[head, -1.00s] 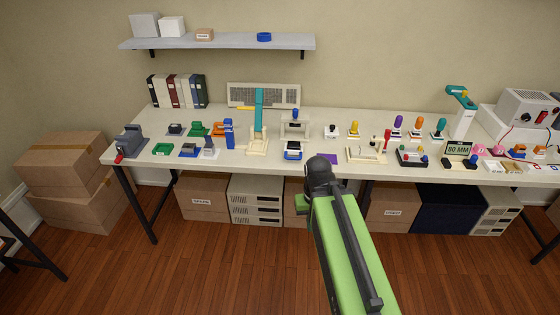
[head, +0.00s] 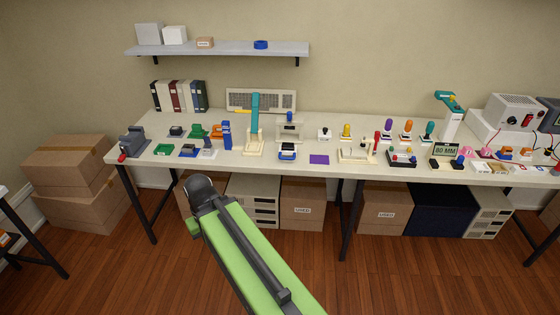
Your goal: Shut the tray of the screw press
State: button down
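The screw press (head: 290,130) is a small off-white frame with a blue knob on top, standing on the bench near the middle of the head view. My gripper (head: 195,205) is at the end of my green and black arm, low and left of the press, in front of the bench. It is well apart from the tray. Its fingers are hidden or too small to tell open from shut.
A cream stand with a teal lever (head: 254,125) is just left of the press. Several small coloured tools crowd the bench (head: 345,178) on both sides. A shelf (head: 220,48) hangs above. Boxes (head: 303,208) stand underneath.

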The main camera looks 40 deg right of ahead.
aim_at(293, 153)
jog(key=z, duration=0.05)
jog(key=i, duration=1)
jog(key=u, duration=0.05)
